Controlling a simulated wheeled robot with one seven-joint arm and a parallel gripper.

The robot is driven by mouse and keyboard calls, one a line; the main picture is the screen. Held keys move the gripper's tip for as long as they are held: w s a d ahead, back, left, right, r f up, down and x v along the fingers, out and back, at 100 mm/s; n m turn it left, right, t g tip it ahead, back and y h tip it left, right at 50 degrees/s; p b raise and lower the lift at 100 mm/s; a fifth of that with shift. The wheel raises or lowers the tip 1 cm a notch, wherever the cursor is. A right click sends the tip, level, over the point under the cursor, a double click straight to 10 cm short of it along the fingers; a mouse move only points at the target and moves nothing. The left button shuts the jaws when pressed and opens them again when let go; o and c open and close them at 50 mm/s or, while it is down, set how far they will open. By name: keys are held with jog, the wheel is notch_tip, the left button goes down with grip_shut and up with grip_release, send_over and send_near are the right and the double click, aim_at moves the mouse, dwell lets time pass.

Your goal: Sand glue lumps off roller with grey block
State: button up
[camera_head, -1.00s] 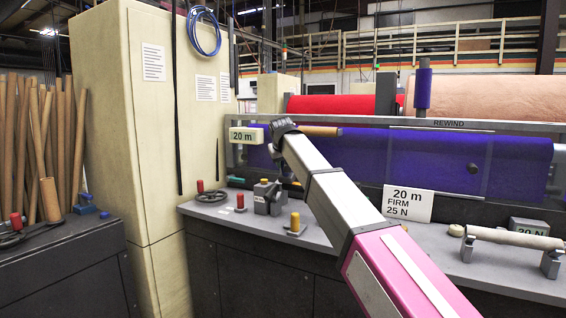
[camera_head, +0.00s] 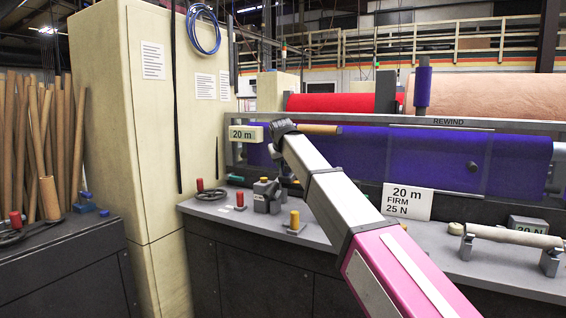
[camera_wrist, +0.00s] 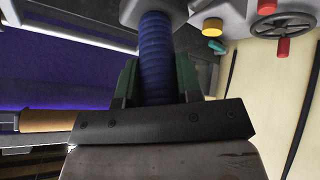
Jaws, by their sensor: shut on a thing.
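My gripper (camera_wrist: 156,82) shows in the wrist view, its green fingers closed around a blue ribbed handle (camera_wrist: 157,50). The handle's far end meets a grey metal part (camera_wrist: 150,10); I cannot tell how they are joined. In the head view my arm reaches over the bench, and the gripper and handle are hidden behind it. A pale roller (camera_head: 515,236) lies across two grey supports at the right of the bench, away from my gripper. Glue lumps on it are too small to tell. I cannot make out a loose grey sanding block.
The bench (camera_head: 410,262) holds a grey lever unit (camera_head: 267,197), a yellow knob (camera_head: 294,221), a red knob (camera_head: 240,200) and a handwheel (camera_head: 210,195). A sign (camera_head: 407,202) reads 20 m, FIRM, 25 N. Purple felt (camera_head: 440,160) runs behind. A cream cabinet (camera_head: 150,130) stands left.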

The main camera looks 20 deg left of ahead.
aim_at(291, 177)
jog(key=shift+w+f, duration=0.2)
jog(key=shift+f, duration=0.35)
dwell(0.4)
jog(key=shift+d, duration=0.15)
jog(key=shift+s+d, duration=0.15)
jog(key=shift+d, duration=1.35)
jog(key=shift+d, duration=0.15)
jog(key=shift+s+d+f, duration=0.15)
jog(key=shift+d, duration=1.2)
jog(key=shift+a, duration=0.25)
